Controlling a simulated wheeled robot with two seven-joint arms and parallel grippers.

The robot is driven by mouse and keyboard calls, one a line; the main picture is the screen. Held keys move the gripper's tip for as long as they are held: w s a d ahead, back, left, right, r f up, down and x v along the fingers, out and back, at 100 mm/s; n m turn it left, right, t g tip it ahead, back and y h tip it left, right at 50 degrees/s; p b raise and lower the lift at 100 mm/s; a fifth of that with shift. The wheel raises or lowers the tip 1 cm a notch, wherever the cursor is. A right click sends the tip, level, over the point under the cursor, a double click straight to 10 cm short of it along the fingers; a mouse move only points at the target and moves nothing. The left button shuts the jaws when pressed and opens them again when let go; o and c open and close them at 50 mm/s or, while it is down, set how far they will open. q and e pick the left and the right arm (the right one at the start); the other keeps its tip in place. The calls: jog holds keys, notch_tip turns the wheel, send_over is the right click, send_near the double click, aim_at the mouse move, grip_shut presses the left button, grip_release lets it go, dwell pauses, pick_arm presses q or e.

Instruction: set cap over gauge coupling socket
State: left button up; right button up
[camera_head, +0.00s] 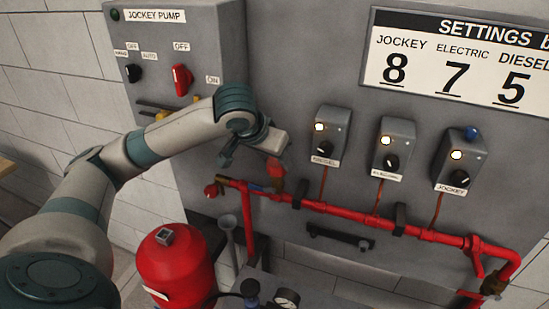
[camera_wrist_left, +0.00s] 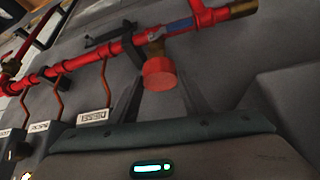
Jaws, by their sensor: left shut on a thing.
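A red round cap (camera_head: 275,167) is at the fingertips of my left gripper (camera_head: 268,157), which is shut on it. The cap also shows between the fingers in the left wrist view (camera_wrist_left: 158,74). A brass coupling socket (camera_wrist_left: 155,46) on the red pipe appears directly behind the cap in the wrist view. In the head view the socket sits just below the cap and is partly hidden. I cannot tell whether cap and socket touch. My right gripper is not in view.
The red pipe (camera_head: 345,212) runs along the grey panel on dark brackets. Three switch boxes, including the jockey box (camera_head: 461,160), stand above it. A red tank (camera_head: 175,268) is at lower left. A loose pressure gauge (camera_head: 287,299) is at the bottom.

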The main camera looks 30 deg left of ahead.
pick_arm(q)
jog(key=shift+f, duration=1)
dwell(0.8)
jog(key=o, duration=1.2)
jog(key=shift+s+r+b, duration=0.25)
jog(key=shift+r+b, duration=0.15)
jog(key=b+v, duration=0.2)
jog(key=v, duration=1.4)
jog(key=shift+s+r, duration=0.2)
